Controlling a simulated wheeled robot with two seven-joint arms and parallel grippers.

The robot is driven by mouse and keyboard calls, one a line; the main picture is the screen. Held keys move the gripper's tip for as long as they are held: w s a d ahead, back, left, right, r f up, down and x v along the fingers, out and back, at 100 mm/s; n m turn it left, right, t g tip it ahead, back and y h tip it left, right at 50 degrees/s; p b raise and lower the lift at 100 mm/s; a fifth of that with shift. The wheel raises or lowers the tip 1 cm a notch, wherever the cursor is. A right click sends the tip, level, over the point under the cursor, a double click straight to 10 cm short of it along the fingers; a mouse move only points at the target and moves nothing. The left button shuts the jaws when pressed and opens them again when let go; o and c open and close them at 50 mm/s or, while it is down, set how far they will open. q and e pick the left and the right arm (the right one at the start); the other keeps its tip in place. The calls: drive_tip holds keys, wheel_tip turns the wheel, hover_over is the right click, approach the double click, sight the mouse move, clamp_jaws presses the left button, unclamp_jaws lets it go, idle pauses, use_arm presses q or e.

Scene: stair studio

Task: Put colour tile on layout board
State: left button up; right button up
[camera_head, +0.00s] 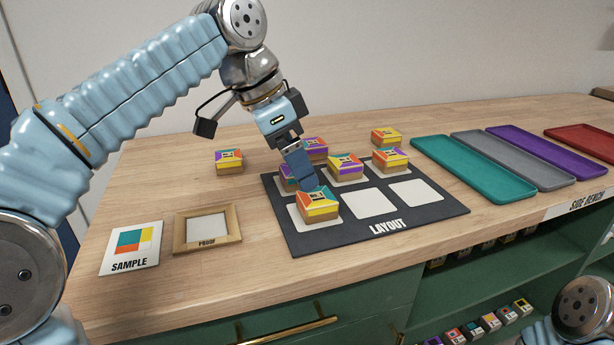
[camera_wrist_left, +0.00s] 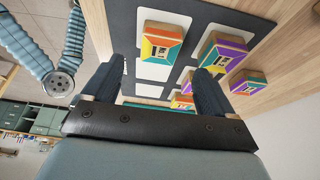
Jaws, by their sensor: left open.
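The layout board (camera_head: 377,239) is dark with pale cells in two rows. The front middle cell (camera_head: 368,203) and front right cell (camera_head: 414,192) are bare. The back row holds a purple tile (camera_head: 287,174), partly hidden, a middle tile (camera_head: 346,167) and a right tile (camera_head: 390,159). My left gripper (camera_head: 303,178) is open, its fingers low just behind the front-left tile; contact is unclear. In the left wrist view, its fingers (camera_wrist_left: 163,85) are spread apart with tiles beyond. My right gripper is out of view.
Loose tiles stand behind the board: one at left (camera_head: 229,162), one at middle (camera_head: 316,149), one at right (camera_head: 385,138). A sample card (camera_head: 128,265) and a proof frame (camera_head: 178,233) lie left. Teal (camera_head: 470,182), grey, purple and red trays lie right.

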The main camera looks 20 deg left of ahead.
use_arm(q)
drive_tip(key=p+v, duration=0.1)
drive_tip(key=v, duration=0.4)
drive_tip(key=shift+r, duration=0.2)
